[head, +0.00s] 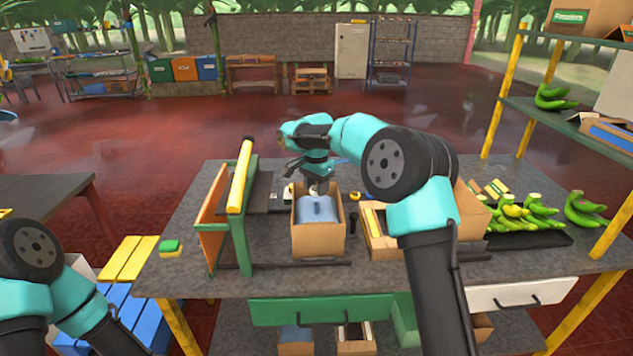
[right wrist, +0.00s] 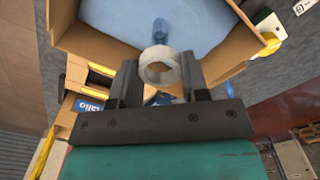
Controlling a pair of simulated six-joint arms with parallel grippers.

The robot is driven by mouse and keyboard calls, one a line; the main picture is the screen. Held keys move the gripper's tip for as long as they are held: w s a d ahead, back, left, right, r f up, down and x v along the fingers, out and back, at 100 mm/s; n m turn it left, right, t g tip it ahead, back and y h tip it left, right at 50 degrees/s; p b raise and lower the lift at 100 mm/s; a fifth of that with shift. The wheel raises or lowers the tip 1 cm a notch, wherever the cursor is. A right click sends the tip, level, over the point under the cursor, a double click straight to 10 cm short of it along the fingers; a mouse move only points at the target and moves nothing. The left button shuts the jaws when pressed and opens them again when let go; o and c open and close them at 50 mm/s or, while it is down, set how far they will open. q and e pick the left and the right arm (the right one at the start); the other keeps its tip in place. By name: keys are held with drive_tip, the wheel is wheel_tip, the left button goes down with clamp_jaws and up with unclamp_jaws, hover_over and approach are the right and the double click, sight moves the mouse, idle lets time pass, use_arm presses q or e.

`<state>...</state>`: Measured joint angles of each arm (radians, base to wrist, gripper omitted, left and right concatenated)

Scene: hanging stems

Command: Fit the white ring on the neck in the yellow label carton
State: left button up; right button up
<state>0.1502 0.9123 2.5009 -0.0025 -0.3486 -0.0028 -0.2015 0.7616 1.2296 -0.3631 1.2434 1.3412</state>
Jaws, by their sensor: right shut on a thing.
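My right gripper (right wrist: 160,80) is shut on the white ring (right wrist: 160,54), which sits between its fingertips. In the head view my right gripper (head: 318,178) hangs over the open cardboard carton (head: 318,241) at the middle of the bench. A blue-grey bag-like thing (head: 317,209) fills that carton. In the right wrist view a short blue neck (right wrist: 160,28) stands on it, just beyond the ring. The ring and neck look apart, but the gap's depth is unclear. I see no yellow label on this carton. My left gripper is out of view; only my left arm shows.
A second carton (head: 377,241) with yellow in it stands close on the right, partly behind my right arm. A green and orange frame with a yellow bar (head: 241,177) stands left. A green and yellow sponge (head: 171,247) and green bananas (head: 530,220) lie on the bench.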

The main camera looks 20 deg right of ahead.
sight(317, 204)
drive_tip(key=shift+f, duration=3.35)
drive_tip(key=shift+f, duration=0.6)
drive_tip(key=o, duration=1.1)
drive_tip(key=shift+o, duration=0.5)
drive_tip(key=o, duration=0.3)
drive_tip(key=shift+o, duration=0.2)
drive_tip(key=shift+r, duration=1.55)
wheel_tip(317, 204, up, 8)
drive_tip(key=shift+r, duration=0.2)
